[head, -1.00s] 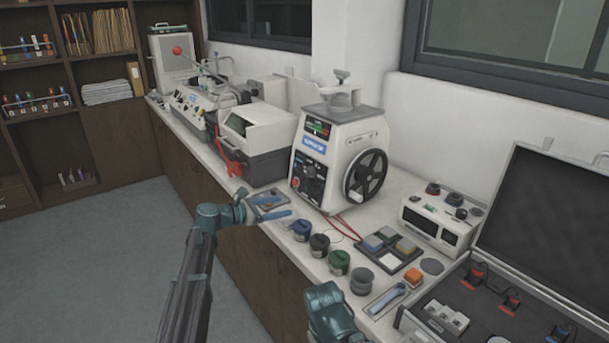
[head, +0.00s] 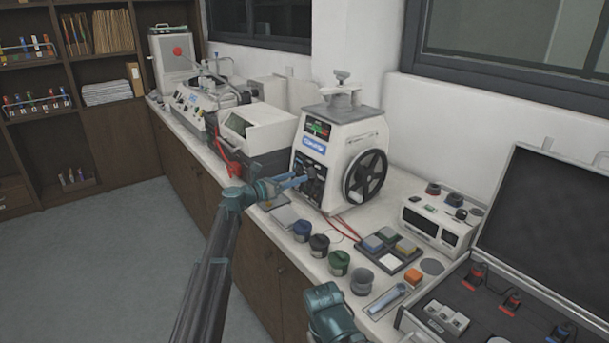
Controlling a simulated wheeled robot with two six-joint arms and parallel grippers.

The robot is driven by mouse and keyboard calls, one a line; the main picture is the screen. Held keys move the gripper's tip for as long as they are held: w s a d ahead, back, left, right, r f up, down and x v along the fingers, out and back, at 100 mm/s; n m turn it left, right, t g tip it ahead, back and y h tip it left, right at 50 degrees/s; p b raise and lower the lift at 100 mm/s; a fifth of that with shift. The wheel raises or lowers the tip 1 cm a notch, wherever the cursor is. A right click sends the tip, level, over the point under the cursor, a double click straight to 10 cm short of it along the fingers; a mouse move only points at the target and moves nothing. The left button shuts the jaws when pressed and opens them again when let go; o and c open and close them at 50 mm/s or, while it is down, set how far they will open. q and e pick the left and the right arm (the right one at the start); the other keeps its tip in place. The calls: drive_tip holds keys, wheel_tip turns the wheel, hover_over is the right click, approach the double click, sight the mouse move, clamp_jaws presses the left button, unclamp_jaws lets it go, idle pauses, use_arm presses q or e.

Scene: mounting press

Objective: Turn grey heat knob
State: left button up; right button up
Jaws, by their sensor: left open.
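The white mounting press (head: 340,128) stands on the bench at mid picture, with a dark control panel on its front. My left gripper (head: 303,180) is at this panel, its blue fingers open and pointing right toward the small knobs. The fingers cover part of the panel. The grey heat knob is too small and too covered to make out clearly, and I cannot tell whether the fingers touch it or lie around it. Part of my right arm's teal end (head: 328,310) shows at the bottom; its fingers cannot be made out.
Several small jars, including a green-lidded one (head: 339,262), line the front of the bench. A dark tray with coloured blocks (head: 400,262), a white meter box (head: 436,228) and an open black case (head: 535,215) are at right. A white-lidded machine (head: 262,128) stands left of the press.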

sight(307, 172)
use_arm(q)
drive_tip(key=shift+x, duration=2.35)
clamp_jaws()
